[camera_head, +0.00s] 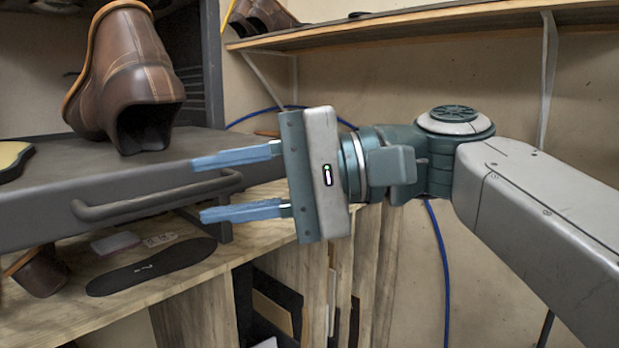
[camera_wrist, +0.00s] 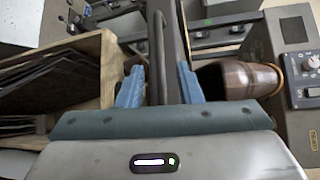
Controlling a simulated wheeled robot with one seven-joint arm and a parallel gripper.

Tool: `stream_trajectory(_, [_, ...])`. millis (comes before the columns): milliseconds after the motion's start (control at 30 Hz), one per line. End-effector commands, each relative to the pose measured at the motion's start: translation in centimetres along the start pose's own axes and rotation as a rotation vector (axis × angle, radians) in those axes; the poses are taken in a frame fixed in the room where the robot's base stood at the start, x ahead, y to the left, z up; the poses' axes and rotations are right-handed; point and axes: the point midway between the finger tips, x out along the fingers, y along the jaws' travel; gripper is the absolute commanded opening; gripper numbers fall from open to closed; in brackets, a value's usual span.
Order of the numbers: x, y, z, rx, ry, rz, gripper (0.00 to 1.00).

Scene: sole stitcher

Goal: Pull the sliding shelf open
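The sliding shelf (camera_head: 60,172) is a dark grey slab at the left of the head view, with a bar handle (camera_head: 140,203) along its front. My gripper (camera_head: 198,189) is open, its blue fingers pointing left. One finger shows above the handle's right part and one below it. In the wrist view the handle (camera_wrist: 158,45) runs between the two spread fingers of my gripper (camera_wrist: 160,78). I see gaps beside the bar, so the fingers do not look closed on it. Whether the bar lies deep between them is hard to tell.
A brown boot (camera_head: 125,80) stands on the shelf. Below, a wooden bench (camera_head: 165,285) carries a black sole (camera_head: 150,267) and another brown shoe (camera_head: 40,271). A wall shelf (camera_head: 400,22) with shoes is above my arm. A control box (camera_wrist: 290,65) shows at the wrist view's right.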

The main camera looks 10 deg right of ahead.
Motion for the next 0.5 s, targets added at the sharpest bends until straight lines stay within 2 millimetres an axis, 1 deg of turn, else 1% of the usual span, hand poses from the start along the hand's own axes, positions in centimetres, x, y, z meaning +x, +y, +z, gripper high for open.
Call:
stream_trajectory(33, [-1.3,0.1,-0.1,-0.001,0.002,-0.003,0.32])
stream_trajectory(200, [-4.9,0.1,0.0,0.0,0.0,-0.001,0.32])
stream_trajectory(333, [-6.8,0.0,0.0,-0.001,-0.001,0.0,0.32])
stream_trajectory(500, [-8.1,0.0,0.0,0.0,-0.001,0.001,0.32])
